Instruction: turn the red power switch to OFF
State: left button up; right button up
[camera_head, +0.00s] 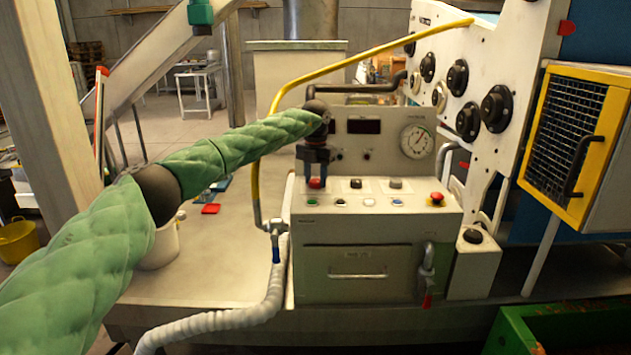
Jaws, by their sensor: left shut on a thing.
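The red power switch (316,183) sits at the left end of the sloped top of the grey control panel (377,215). My left arm, in a green quilted cover, comes in from the left. My left gripper (316,173) points down over the switch and is shut on it. The fingers hide part of the switch, and I cannot read its labels or tell its exact setting. My right gripper is not in view.
Two dark selector knobs, small coloured buttons and a red mushroom button (437,198) sit right of the switch. A gauge (416,142) stands behind. A yellow pipe (345,60) arches over the panel. A white hose (225,315) runs along its left side.

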aim_at(316, 180)
pick_arm(q)
jog(key=shift+r+n, duration=0.15)
jog(key=shift+n, duration=0.35)
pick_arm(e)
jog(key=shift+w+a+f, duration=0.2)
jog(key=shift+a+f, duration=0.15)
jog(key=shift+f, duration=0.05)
pick_arm(q)
jog(key=o, duration=1)
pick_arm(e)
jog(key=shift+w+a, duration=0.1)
pick_arm(q)
notch_tip(316, 180, up, 7)
jog(key=shift+r+b, duration=0.1)
jog(key=shift+b, duration=1)
jog(key=shift+r, duration=0.15)
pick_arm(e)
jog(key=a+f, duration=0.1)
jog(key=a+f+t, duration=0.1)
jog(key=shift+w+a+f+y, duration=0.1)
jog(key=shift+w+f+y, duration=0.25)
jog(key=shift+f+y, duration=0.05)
